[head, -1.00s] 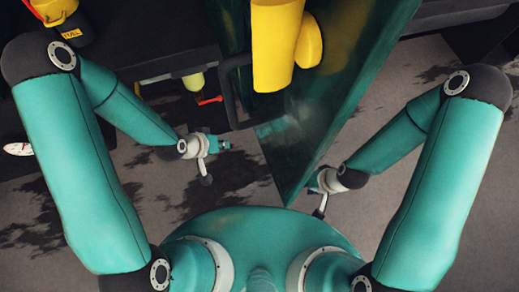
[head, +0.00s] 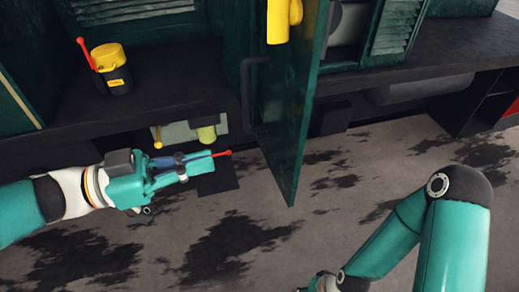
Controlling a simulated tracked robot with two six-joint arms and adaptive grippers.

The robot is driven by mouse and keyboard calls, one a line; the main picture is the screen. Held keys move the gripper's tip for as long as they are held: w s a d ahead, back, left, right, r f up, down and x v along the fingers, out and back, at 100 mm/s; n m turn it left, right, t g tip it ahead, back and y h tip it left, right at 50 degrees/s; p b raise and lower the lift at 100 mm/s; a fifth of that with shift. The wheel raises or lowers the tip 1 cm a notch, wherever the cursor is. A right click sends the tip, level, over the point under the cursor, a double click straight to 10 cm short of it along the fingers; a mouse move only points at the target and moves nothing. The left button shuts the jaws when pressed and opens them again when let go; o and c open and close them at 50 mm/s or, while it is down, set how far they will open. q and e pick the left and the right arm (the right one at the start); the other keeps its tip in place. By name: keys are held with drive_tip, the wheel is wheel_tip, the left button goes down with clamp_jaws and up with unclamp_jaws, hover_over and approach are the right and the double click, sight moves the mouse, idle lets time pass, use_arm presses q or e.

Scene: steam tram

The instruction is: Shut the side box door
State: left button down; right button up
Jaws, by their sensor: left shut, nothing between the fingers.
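The dark green side box door (head: 289,125) stands open, swung out toward me. Its lower corner hangs over the floor. A dark bar handle (head: 249,92) shows at its left side, and a yellow object (head: 281,20) shows against the panel higher up. My left gripper (head: 208,163) is shut and empty, left of the door's lower part, pointing right and apart from it. A red-tipped lever shows right at its fingertips; I cannot tell if they touch. My right arm comes in at the lower right; its gripper is cut off by the bottom edge.
A black and yellow can (head: 112,70) with a red handle stands on the dark ledge (head: 165,95) at left. A yellow-green fitting (head: 207,133) sits under the ledge. Louvred panels (head: 396,27) are behind. The stained floor (head: 345,200) right of the door is open.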

sight(289, 140)
use_arm(q)
drive_tip(key=x, duration=1.2)
drive_tip(key=shift+w+a+p, duration=0.1)
drive_tip(key=shift+w+p, duration=0.05)
drive_tip(key=shift+p, duration=0.15)
